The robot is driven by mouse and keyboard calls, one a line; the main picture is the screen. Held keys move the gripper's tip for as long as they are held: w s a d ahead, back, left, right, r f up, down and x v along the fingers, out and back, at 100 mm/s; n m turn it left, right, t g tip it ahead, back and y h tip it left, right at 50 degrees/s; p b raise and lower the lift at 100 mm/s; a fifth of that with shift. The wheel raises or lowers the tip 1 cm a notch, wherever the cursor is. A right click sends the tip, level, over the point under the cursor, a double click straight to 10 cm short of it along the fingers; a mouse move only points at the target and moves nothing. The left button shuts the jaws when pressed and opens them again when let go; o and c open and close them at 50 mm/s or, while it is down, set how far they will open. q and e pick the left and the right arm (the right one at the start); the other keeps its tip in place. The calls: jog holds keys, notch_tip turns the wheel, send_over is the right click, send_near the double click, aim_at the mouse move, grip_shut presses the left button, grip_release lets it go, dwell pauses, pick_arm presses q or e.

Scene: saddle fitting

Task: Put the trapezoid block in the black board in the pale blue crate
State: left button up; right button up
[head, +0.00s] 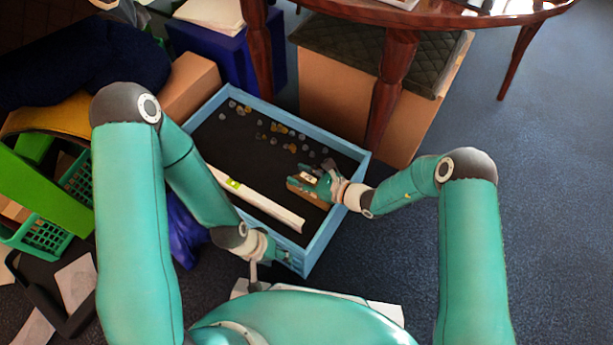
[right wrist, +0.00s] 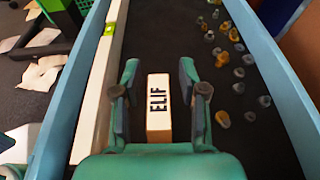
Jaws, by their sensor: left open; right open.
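The pale blue crate (head: 345,143) stands on the floor with a black surface (head: 215,140) inside it. I cannot tell whether that surface is the black board. A block marked "ELIF" (right wrist: 158,100), with a white top and a wooden side, lies in the crate. My right gripper (head: 308,184) is open above it, and in the right wrist view its fingers (right wrist: 158,88) are on either side of the block, with gaps showing. I cannot make out a trapezoid block for sure. My left gripper (head: 277,257) is open and empty at the crate's near wall.
A long white bar (head: 265,202) with a green patch lies along the crate, left of the right gripper. Several small grey and yellow pieces (head: 278,128) are scattered at the crate's far side. A table leg (head: 392,85) and a cardboard box (head: 335,90) stand behind it.

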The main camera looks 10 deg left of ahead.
jog(key=shift+r, duration=0.1)
jog(key=shift+d+r, duration=0.1)
jog(key=shift+d, duration=0.1)
jog(key=p+v, duration=0.3)
jog(key=v, duration=0.7)
jog(key=s+d+f+n+g+h, duration=0.2)
jog(key=s+n+g, duration=0.25)
jog(key=s, duration=0.45)
jog(key=s+d+f+n+g+h, duration=0.25)
jog(key=s+n+g, duration=0.2)
jog(key=s, duration=0.55)
jog(key=d+n+t+h, duration=0.3)
jog(key=d+n+h, duration=0.2)
jog(key=d+n, duration=0.3)
jog(key=n, duration=0.3)
jog(key=shift+d+n+t, duration=0.3)
jog(key=shift+n+t, duration=0.1)
